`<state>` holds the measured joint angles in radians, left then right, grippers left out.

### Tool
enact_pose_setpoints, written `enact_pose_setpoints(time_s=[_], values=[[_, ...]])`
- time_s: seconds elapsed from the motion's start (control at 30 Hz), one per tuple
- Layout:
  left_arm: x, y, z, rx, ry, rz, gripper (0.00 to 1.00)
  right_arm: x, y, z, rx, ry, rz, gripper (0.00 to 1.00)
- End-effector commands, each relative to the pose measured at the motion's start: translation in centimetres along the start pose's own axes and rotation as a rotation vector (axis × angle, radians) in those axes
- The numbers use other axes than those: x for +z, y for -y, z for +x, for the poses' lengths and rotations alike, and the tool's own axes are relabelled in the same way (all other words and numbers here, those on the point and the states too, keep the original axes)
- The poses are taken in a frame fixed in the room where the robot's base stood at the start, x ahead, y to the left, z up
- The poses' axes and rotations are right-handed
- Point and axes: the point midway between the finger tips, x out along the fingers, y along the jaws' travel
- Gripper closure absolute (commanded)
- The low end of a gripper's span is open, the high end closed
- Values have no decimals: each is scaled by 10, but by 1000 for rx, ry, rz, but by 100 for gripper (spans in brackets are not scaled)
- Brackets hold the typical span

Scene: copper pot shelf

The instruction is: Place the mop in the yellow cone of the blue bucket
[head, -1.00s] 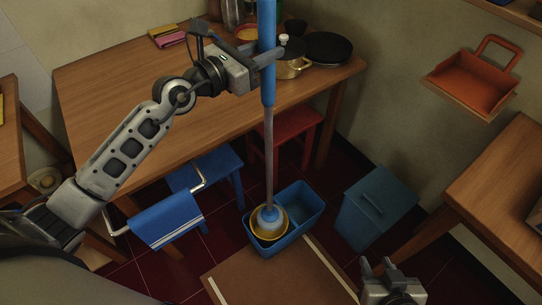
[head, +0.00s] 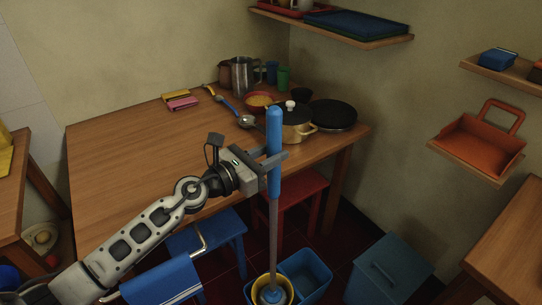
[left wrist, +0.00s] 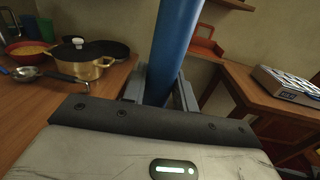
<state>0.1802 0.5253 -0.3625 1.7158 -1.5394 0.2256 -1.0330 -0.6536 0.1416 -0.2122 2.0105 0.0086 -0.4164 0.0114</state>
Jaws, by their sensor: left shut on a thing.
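The mop stands nearly upright, with a blue handle (head: 274,130) and a grey shaft (head: 273,235). Its lower end is at the yellow cone (head: 259,294) of the blue bucket (head: 308,268) and appears to sit within the rim. The bottom picture edge cuts off part of the cone and bucket. My left gripper (head: 275,163) is shut around the blue handle. The left wrist view shows the handle (left wrist: 174,50) between the fingers. My right gripper is out of view.
A wooden table (head: 150,150) holds a gold pot (head: 297,128), a black pan (head: 330,114) and a ladle (head: 246,121). A red stool (head: 300,190) and a blue stool (head: 222,232) stand below it. A blue bin (head: 388,270) is right of the bucket.

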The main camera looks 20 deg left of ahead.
Motion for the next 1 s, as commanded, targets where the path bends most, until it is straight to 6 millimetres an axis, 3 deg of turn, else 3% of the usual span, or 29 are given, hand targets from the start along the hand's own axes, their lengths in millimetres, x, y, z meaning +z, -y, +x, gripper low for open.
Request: enact_pose_setpoints(time_s=[0.2, 0.23, 0.3, 0.67, 0.77, 1.0], values=[[-2, -1, 0, 1, 5, 2, 100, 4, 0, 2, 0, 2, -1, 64], [-3, 0, 0, 0, 1, 1, 66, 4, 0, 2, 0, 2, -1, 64], [-2, 0, 0, 0, 0, 1, 50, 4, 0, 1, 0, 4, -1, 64], [4, 0, 0, 0, 0, 0, 50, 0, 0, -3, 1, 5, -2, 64], [-2, -1, -14, 2, -2, 1, 50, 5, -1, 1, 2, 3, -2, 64], [-5, 1, -67, -2, -5, 2, 50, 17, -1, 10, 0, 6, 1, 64]])
